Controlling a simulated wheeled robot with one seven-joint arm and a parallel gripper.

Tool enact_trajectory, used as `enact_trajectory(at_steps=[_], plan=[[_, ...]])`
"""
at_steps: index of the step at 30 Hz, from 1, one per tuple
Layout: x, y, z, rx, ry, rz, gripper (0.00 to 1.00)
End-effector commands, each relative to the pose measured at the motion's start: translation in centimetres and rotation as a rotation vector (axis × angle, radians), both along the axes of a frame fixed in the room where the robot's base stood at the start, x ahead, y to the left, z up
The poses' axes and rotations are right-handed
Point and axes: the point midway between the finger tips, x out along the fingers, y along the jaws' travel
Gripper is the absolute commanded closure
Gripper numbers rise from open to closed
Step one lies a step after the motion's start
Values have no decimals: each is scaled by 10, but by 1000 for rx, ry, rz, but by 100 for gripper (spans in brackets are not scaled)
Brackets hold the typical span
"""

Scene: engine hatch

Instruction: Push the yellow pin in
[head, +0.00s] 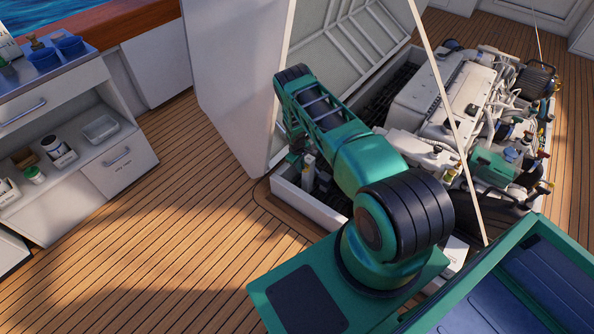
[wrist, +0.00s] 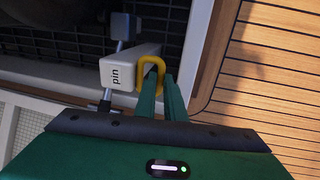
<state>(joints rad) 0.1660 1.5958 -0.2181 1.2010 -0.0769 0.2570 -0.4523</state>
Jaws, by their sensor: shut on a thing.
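The yellow pin (wrist: 141,82) shows in the wrist view as a yellow loop at the right end of a white block (wrist: 118,73) marked "pin". My gripper (wrist: 160,78) has its two green fingers close together at the loop, shut on the yellow pin. The fingers cover part of the loop. The pin's shaft is not visible, so how deep it sits in the block cannot be told. In the head view my arm reaches over the near left corner of the engine hatch, and the pin cannot be made out there.
The open hatch lid (head: 345,55) stands behind my arm. The engine (head: 445,95) fills the hatch to the right. A thin pole (head: 447,115) slants across the hatch. A cabinet with shelves (head: 75,145) stands at the left. The wooden deck (head: 175,235) between is clear.

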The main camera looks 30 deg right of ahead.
Motion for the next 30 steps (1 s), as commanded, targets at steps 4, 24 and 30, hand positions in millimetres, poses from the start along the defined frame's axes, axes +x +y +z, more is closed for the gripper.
enact_trajectory(at_steps=[4, 24, 30], plan=[[2, -7, 2, -12, -8, -2, 100], [1, 1, 40, -9, -8, -2, 83], [-2, 7, 73, -9, -6, -3, 83]])
